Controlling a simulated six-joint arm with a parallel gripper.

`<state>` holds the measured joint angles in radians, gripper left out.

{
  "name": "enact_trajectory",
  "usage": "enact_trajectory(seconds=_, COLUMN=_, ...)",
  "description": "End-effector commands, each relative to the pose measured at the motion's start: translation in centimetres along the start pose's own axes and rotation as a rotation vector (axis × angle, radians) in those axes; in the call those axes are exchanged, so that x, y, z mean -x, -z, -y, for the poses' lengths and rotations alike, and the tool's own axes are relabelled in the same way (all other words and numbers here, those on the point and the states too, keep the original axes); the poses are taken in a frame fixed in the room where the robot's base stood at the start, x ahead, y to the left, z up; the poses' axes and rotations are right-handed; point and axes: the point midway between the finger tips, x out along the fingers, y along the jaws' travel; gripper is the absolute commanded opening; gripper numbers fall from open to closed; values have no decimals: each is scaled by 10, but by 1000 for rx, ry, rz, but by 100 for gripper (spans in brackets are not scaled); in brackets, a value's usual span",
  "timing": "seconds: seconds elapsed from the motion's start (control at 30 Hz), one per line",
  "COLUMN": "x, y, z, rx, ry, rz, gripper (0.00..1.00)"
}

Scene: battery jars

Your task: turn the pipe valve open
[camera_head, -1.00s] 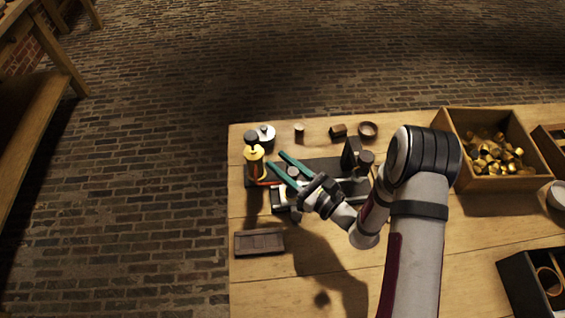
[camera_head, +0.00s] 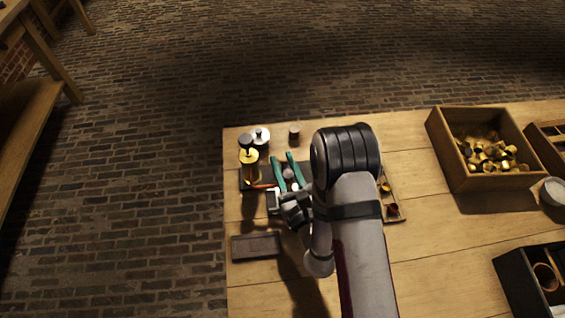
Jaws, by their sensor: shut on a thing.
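My gripper (camera_head: 284,166) has two teal fingers and is over the dark board at the left of the table. A small grey rounded piece, seemingly the pipe valve's handle (camera_head: 289,174), shows between the fingers, which are shut on it. The valve's body is mostly hidden by the gripper and my arm, so how far it is turned cannot be told. A coil-like copper and yellow piece (camera_head: 250,166) stands left of the fingers, with an orange-red strip (camera_head: 264,186) at its foot.
A pale-lidded jar (camera_head: 261,139) and a small brown cylinder (camera_head: 294,135) stand behind the board. A dark flat block (camera_head: 256,246) lies in front. A wooden crate (camera_head: 455,163) of brass pieces and a black box (camera_head: 520,285) are at right. My arm covers the middle.

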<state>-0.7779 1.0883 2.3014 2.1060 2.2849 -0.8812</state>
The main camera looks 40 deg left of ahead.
Motion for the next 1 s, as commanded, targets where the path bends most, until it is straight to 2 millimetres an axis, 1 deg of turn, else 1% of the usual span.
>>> enact_trajectory(seconds=0.43, x=0, y=1, z=1, rx=-1, ry=12, rz=-2, gripper=0)
enact_trajectory(seconds=0.47, x=0, y=1, z=1, rx=-1, ry=12, rz=-2, gripper=40)
enact_trajectory(seconds=0.5, x=0, y=1, z=1, rx=-1, ry=11, rz=-1, gripper=47)
enact_trajectory(seconds=0.6, x=0, y=0, z=1, rx=-1, ry=11, rz=-1, gripper=64)
enact_trajectory(seconds=0.87, x=0, y=0, z=0, rx=0, ry=10, rz=0, gripper=64)
enact_trajectory(seconds=0.97, x=0, y=-8, z=0, rx=0, ry=10, rz=1, gripper=64)
enact_trajectory(seconds=1.0, x=0, y=-15, z=0, rx=1, ry=9, rz=3, gripper=64)
